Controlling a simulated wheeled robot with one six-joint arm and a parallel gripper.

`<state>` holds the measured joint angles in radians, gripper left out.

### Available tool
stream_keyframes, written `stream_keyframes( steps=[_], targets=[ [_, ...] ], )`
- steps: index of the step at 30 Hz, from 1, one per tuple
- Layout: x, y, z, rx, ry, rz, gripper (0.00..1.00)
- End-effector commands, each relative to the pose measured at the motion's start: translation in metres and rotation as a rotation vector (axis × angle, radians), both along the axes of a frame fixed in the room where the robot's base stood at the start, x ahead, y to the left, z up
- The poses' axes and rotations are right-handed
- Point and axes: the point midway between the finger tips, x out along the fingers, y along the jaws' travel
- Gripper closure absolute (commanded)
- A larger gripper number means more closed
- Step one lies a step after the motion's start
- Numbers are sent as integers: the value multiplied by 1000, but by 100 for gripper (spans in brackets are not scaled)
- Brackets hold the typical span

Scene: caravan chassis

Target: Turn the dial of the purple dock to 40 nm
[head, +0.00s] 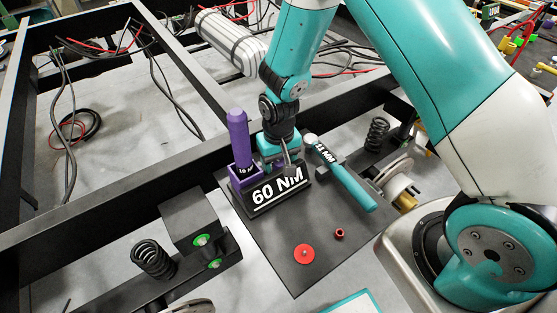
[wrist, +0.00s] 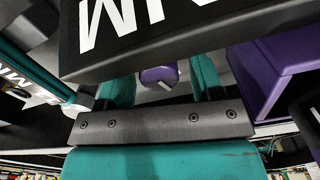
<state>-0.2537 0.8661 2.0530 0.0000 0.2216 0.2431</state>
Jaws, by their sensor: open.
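The purple dock (head: 244,181) holds an upright purple tool (head: 238,135) in the head view. Its side also shows at the right of the wrist view (wrist: 268,75). Beside it stands a black block with a white "60 NM" sign (head: 282,202). A small purple dial (wrist: 158,78) with a white mark shows in the wrist view. My gripper (wrist: 162,88) is open, with one teal finger on each side of the dial. I cannot tell whether they touch it.
A red disc (head: 304,254) and a small red ring (head: 340,233) lie on the dark plate (head: 270,232). Black frame beams (head: 130,190) and a coil spring (head: 153,259) are left.

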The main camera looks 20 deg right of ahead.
Motion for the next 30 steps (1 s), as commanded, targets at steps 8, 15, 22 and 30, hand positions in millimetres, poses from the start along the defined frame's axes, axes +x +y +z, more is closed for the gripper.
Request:
stream_keyframes(
  steps=[8,15,22,30],
  targets=[
    [0,0,0,0,1,0,86],
    [0,0,0,0,1,1,88],
    [0,0,0,0,1,1,88],
    [0,0,1,0,1,1,88]
  ],
)
